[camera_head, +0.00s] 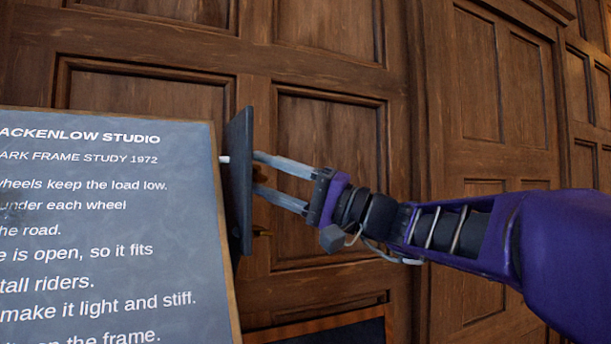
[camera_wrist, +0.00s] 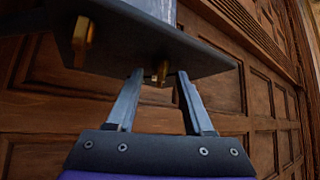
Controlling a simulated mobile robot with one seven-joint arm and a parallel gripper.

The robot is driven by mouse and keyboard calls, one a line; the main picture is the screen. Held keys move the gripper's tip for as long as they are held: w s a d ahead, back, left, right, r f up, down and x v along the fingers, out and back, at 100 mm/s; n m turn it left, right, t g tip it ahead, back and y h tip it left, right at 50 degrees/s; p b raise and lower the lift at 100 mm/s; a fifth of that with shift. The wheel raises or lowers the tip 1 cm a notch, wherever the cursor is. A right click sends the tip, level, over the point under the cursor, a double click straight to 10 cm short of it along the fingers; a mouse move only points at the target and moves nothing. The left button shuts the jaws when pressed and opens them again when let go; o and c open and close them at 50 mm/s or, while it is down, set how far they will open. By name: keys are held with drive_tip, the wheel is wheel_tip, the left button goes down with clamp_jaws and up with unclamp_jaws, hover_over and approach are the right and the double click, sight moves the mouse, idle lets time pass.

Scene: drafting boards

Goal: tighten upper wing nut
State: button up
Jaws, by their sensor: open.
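My gripper (camera_head: 255,172) points left at a dark upright plate (camera_head: 240,185) beside the lettered board; its two fingers are apart, with their tips close to the plate's right face. In the wrist view, a small brass wing nut (camera_wrist: 160,74) on the plate (camera_wrist: 205,62) shows between the open fingertips (camera_wrist: 159,76), apparently the upper one. Whether the fingers touch it cannot be told. A second brass wing nut (camera_wrist: 82,40) stands left of the fingers in the wrist view. It shows below the fingers in the head view (camera_head: 262,232). The upper nut cannot be made out in the head view.
A grey board (camera_head: 110,230) with white lettering and a wooden edge fills the left of the head view. A short white peg (camera_head: 224,159) shows at the plate's left side. Dark wooden wall panelling (camera_head: 330,110) stands behind. A dark framed panel (camera_head: 335,333) is low at the bottom.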

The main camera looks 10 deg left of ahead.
clamp_jaws()
idle(0.3)
drive_tip(key=shift+r+m+p, duration=0.2)
drive_tip(key=shift+m+p, duration=0.1)
drive_tip(key=shift+p, duration=0.15)
drive_tip(key=shift+f+m+t+h+p, duration=0.15)
drive_tip(key=shift+m+t+h+p, duration=0.25)
drive_tip(key=shift+m+h+p, duration=0.8)
unclamp_jaws()
